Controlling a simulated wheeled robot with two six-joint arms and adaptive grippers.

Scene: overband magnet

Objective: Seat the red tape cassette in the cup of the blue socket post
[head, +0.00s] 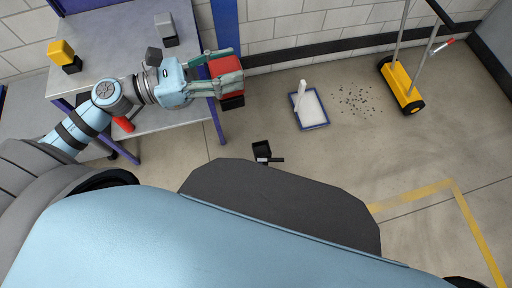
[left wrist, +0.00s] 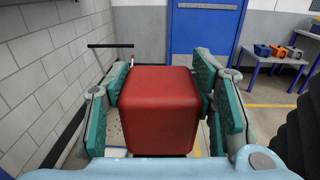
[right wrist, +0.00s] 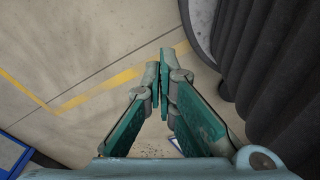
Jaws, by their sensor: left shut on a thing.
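The red tape cassette (head: 224,67) is a red block with a dark lower part. My left gripper (head: 230,77) is shut on it and holds it off the right end of the grey table, in the air. In the left wrist view the cassette (left wrist: 158,108) fills the space between the two green-padded fingers. My right gripper (right wrist: 162,75) shows only in the right wrist view, its fingertips together and empty above the floor. I cannot pick out a blue socket post or its cup for certain in any view.
The grey table (head: 105,30) bears a yellow block (head: 61,51) and a grey block (head: 164,24) on black bases. A blue-rimmed tray (head: 313,110), a small black box (head: 262,149) and a yellow wheeled sweeper (head: 401,88) stand on the floor.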

